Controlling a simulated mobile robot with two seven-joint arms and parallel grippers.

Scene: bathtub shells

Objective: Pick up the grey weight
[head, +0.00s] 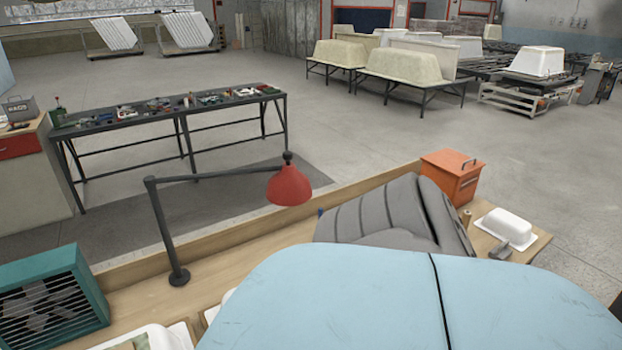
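I cannot make out the grey weight with certainty. A small grey object (500,250) lies on the wooden bench (230,267), at the front left of a small white tub-shaped piece (508,227). It is too small to tell whether it is the weight. Neither of my grippers is in view. A large light blue surface with a dark seam (350,295) fills the bottom and hides part of the bench.
On the bench are a red lamp (290,187), a teal fan box (50,300), a grey padded seat-like piece (375,215) and an orange box (453,178). A tool table (170,110) and bathtub shells (405,75) stand behind. Open floor lies between.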

